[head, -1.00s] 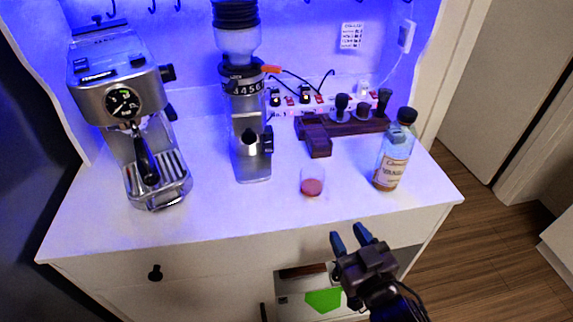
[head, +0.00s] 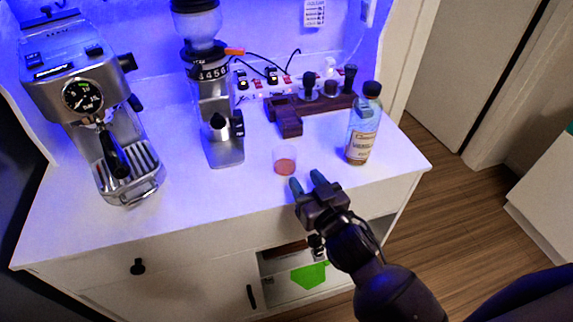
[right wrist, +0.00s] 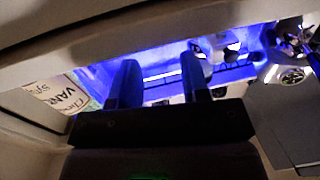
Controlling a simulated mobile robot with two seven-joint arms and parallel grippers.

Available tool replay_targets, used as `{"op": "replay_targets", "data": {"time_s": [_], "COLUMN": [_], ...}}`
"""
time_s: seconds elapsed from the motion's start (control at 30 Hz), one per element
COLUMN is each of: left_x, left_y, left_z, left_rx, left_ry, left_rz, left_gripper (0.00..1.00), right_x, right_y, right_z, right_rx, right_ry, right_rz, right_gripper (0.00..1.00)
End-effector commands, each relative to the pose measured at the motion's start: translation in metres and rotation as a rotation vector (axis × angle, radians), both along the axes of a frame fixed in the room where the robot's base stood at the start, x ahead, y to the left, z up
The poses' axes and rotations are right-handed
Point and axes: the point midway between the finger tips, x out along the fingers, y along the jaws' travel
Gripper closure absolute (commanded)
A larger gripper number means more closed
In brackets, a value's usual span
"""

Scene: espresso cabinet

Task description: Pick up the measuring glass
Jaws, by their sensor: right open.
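The measuring glass (head: 285,161) is a small clear cup with reddish-brown liquid in its bottom. It stands upright on the white cabinet top (head: 235,194), near the front edge. My right gripper (head: 307,182) is open and empty, just in front of the glass and slightly right of it, apart from it. Its two fingers (right wrist: 160,82) also show in the right wrist view, spread with a gap between them. I cannot make out the glass in that view. My left gripper is not in view.
A syrup bottle (head: 359,138) stands right of the glass; its label shows in the right wrist view (right wrist: 62,95). A coffee grinder (head: 218,125) and an espresso machine (head: 100,120) stand to the left. A dark wooden tamper stand (head: 318,106) is behind. An open compartment (head: 290,272) is below.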

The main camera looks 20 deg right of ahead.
Motion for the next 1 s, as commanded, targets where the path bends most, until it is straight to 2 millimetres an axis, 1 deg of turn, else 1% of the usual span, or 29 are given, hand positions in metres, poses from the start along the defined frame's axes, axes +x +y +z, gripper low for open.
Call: {"op": "replay_targets", "data": {"time_s": [0.03,0.1,0.2,0.3,0.5,0.53,0.57,0.8,1.0], "left_x": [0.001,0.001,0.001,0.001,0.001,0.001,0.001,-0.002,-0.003], "left_y": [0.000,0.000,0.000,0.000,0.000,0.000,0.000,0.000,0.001], "left_z": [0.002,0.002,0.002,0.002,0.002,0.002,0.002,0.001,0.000], "left_rx": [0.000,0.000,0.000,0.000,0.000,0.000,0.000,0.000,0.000], "left_ry": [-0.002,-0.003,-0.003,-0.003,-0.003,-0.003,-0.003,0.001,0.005], "left_rz": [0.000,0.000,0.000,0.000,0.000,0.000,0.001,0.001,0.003], "left_gripper": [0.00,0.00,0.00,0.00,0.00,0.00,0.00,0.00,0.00], "right_x": [0.008,0.016,0.024,0.027,0.027,0.027,0.027,0.027,0.027], "right_y": [0.001,0.003,0.004,0.005,0.005,0.005,0.005,0.005,0.005], "right_z": [0.002,0.001,0.000,0.000,0.000,0.000,0.000,0.000,0.000], "right_rx": [-0.002,-0.003,-0.001,0.000,0.000,0.000,0.000,0.000,0.000], "right_ry": [-0.002,-0.003,-0.001,0.001,0.001,0.001,0.001,0.001,0.000], "right_rz": [0.001,0.001,0.001,0.000,0.000,0.000,0.000,0.000,0.000], "right_gripper": [0.58,0.58,0.58,0.58,0.58,0.59,0.64,1.00,1.00]}}
